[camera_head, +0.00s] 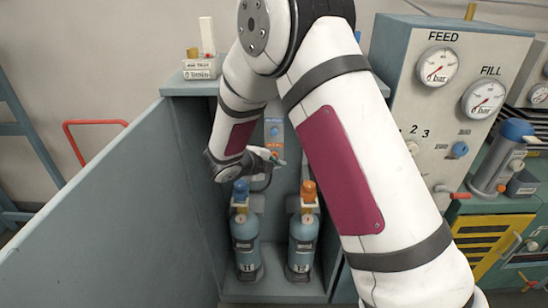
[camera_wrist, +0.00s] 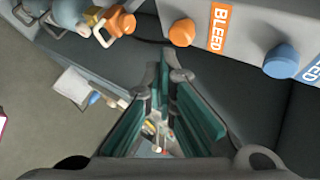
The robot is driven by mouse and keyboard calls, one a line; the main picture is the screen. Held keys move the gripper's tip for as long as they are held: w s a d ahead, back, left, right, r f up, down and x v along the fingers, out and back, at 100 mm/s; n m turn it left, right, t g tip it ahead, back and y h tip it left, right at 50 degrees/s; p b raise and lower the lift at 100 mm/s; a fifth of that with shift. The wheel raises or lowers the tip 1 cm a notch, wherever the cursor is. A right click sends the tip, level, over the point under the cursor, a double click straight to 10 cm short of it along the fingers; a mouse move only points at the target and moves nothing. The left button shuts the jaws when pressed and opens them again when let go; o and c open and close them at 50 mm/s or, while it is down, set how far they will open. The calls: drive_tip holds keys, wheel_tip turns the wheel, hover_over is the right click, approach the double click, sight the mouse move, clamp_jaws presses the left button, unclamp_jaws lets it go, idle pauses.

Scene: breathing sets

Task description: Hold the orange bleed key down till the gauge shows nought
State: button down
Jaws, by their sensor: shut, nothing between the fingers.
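The orange bleed key (camera_wrist: 182,32) is a round knob on a grey panel at the top of the wrist view, beside an orange BLEED label (camera_wrist: 220,28). A blue knob (camera_wrist: 281,60) with a blue label sits to its right. My gripper (camera_wrist: 165,72) is shut and empty, its fingertips just below the orange key in that picture. I cannot tell whether they touch it. In the head view my gripper is small, close to the panel (camera_head: 273,112), where the blue knob (camera_head: 274,132) shows. No gauge belonging to the orange key can be made out.
Two blue cylinders stand in the bay below, one with a blue top (camera_head: 240,190), one with an orange top (camera_head: 308,190). A side wall (camera_head: 110,215) bounds the bay at left. A console at right carries the FEED gauge (camera_head: 438,66) and FILL gauge (camera_head: 484,99).

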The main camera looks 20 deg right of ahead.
drive_tip(key=shift+w, duration=0.15)
idle(0.4)
drive_tip(key=shift+w+d, duration=0.15)
drive_tip(key=shift+w, duration=0.1)
drive_tip(key=shift+w+d+b, duration=0.2)
drive_tip(key=shift+w+b, duration=0.3)
drive_tip(key=shift+w, duration=0.1)
idle(2.7)
drive_tip(key=shift+s, duration=0.1)
idle(2.3)
drive_tip(key=shift+s+a+p, duration=0.35)
drive_tip(key=shift+s+p, duration=0.15)
drive_tip(key=shift+s, duration=0.4)
drive_tip(key=shift+s, duration=0.1)
drive_tip(key=shift+s+a+p, duration=0.25)
drive_tip(key=shift+s+p, duration=0.1)
drive_tip(key=shift+s, duration=0.4)
drive_tip(key=shift+s+a+p, duration=0.25)
drive_tip(key=shift+s+p, duration=0.15)
drive_tip(key=shift+s, duration=0.4)
drive_tip(key=shift+s+a+p, duration=0.25)
drive_tip(key=shift+s+p, duration=0.1)
drive_tip(key=shift+s, duration=0.4)
